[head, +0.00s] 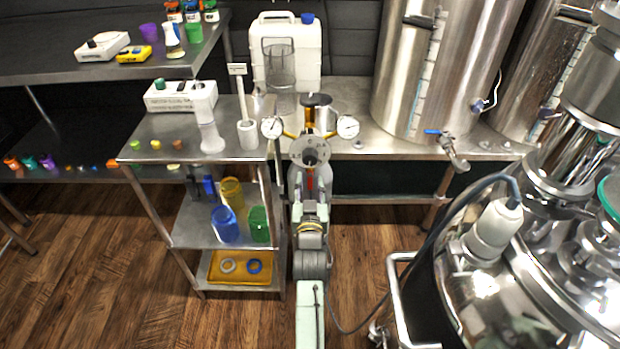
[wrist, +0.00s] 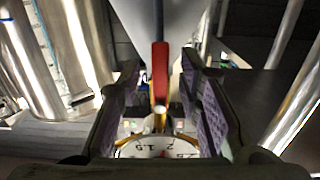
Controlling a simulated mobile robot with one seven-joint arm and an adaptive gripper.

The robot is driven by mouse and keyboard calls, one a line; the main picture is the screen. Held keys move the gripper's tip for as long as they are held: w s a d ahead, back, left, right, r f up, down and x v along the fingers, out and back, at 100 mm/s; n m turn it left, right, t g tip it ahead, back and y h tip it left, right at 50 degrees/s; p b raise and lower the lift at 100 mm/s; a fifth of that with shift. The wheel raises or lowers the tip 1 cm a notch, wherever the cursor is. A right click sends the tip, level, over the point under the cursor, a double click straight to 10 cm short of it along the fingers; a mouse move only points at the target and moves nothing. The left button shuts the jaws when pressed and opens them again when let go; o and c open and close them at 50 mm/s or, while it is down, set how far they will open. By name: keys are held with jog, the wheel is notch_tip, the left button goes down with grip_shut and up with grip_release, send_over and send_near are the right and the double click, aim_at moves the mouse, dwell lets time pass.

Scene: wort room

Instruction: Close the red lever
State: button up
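The red lever (wrist: 160,70) stands between the two fingers of my gripper (wrist: 159,84) in the wrist view. The fingers have purplish pads and are open, with gaps visible on both sides of the lever. A yellow pipe and a round white dial (wrist: 157,149) show below the lever. In the head view, my arm reaches up the middle to the grey cylinder (head: 324,178) with a valve assembly and two gauges (head: 272,128) (head: 348,126). A small red part, likely the lever, shows below the valve.
A steel cart (head: 150,150) with cups and a tray stands close on the left. A steel bench (head: 370,145) with a white jerrycan (head: 287,50) and a large tank (head: 440,60) is behind. A shiny vessel (head: 520,290) with a cable crowds the right.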

jog(key=shift+s, duration=0.1)
jog(key=shift+c, duration=0.5)
grip_shut()
